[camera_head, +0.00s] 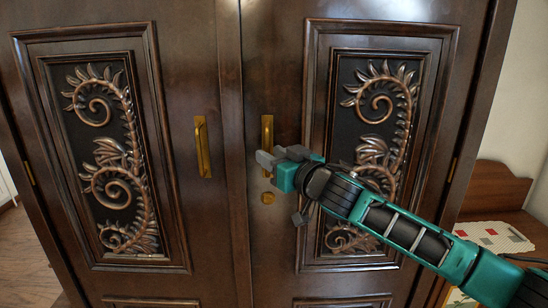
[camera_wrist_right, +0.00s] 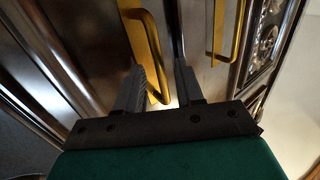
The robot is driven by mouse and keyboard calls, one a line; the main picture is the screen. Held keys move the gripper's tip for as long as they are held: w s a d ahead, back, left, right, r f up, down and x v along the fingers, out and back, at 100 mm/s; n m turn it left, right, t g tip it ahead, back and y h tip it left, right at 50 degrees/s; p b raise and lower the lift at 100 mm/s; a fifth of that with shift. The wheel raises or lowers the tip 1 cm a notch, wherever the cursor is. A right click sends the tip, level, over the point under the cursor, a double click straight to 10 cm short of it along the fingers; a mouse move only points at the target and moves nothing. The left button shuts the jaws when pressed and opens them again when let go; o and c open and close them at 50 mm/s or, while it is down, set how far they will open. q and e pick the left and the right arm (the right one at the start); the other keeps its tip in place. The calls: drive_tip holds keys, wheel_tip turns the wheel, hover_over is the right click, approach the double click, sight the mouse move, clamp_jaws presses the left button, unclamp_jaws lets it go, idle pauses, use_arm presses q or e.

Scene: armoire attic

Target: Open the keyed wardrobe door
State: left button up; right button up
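The dark wooden wardrobe has two doors. Both the left door (camera_head: 228,245) and the right door (camera_head: 283,245) look shut. The right door has an upright brass handle (camera_head: 267,128), with a small brass lock fitting (camera_head: 268,197) below it; I cannot make out a key. My right gripper (camera_head: 268,160) is at the lower part of this handle. In the right wrist view, the fingers (camera_wrist_right: 160,88) are apart, one on each side of the handle's end (camera_wrist_right: 158,97); firm contact is not visible. My left gripper is not in view.
The left door has its own brass handle (camera_head: 202,148), which also shows in the right wrist view (camera_wrist_right: 222,30). Raised carved panels (camera_head: 110,165) decorate the doors. A wooden piece of furniture (camera_head: 490,185) with a patterned cloth (camera_head: 495,236) stands at the right. Floor (camera_head: 22,260) shows at the left.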

clamp_jaws()
idle(0.3)
idle(1.1)
